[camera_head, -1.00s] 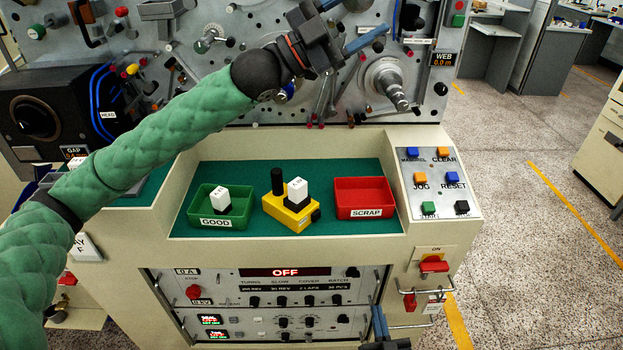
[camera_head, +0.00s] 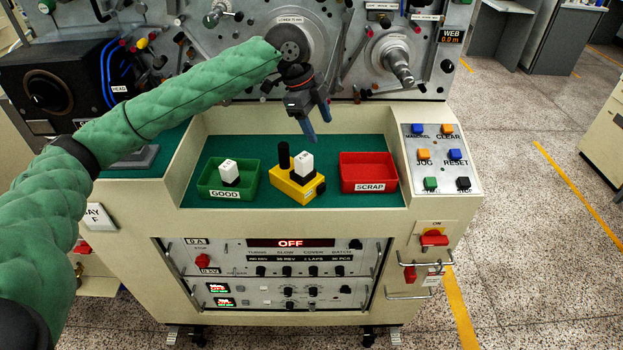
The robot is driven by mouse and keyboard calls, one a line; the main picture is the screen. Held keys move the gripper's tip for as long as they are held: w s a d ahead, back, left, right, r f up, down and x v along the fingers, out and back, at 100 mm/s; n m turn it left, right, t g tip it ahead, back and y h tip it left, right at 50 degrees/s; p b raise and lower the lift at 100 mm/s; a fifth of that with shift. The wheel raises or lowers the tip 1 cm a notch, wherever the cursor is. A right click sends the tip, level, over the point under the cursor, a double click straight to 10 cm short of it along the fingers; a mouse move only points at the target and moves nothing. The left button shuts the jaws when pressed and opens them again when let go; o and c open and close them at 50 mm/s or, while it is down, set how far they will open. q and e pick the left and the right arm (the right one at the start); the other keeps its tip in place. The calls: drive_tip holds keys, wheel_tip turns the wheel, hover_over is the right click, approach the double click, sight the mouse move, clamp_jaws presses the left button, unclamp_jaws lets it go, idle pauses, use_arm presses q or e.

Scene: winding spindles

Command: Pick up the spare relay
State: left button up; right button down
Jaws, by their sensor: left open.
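One white relay with a dark base (camera_head: 229,172) stands in the green tray labelled GOOD (camera_head: 224,195). Another white relay (camera_head: 305,165) stands on a yellow block (camera_head: 300,190), beside a black post (camera_head: 284,155). I cannot tell from markings which one is the spare. My left gripper (camera_head: 318,126) is open and empty, its blue fingers pointing down, above and slightly behind the yellow block. It touches neither relay. My right gripper is out of view.
A red tray labelled SCRAP (camera_head: 368,173) stands right of the yellow block and looks empty. All sit on a green mat (camera_head: 235,150) in a recess with raised cream walls. A button panel (camera_head: 441,158) is at the right. The winding machine's face rises behind.

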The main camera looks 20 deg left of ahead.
sight(304, 156)
use_arm(q)
drive_tip(key=s+a+m+g+y, duration=0.1)
drive_tip(key=a, duration=0.1)
drive_tip(key=s+a+f+m+y, duration=0.1)
drive_tip(key=s, duration=0.1)
drive_tip(key=shift+a+g, duration=0.35)
drive_tip(key=shift+g, duration=0.05)
drive_tip(key=shift+d+f+p, duration=0.15)
drive_tip(key=shift+f+p, duration=0.25)
drive_tip(key=shift+f, duration=0.8)
drive_tip(key=f, duration=0.1)
drive_tip(key=f+p, duration=0.2)
drive_tip(key=f, duration=0.1)
drive_tip(key=shift+s+d, duration=0.2)
drive_tip(key=shift+d, duration=0.15)
drive_tip(key=shift+d+f, duration=0.1)
drive_tip(key=shift+f, duration=0.55)
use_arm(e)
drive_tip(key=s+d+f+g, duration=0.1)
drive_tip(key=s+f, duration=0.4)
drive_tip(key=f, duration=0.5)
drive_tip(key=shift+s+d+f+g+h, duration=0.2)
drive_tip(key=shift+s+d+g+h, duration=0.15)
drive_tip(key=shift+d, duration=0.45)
use_arm(q)
drive_tip(key=shift+c, duration=0.2)
drive_tip(key=c, duration=1)
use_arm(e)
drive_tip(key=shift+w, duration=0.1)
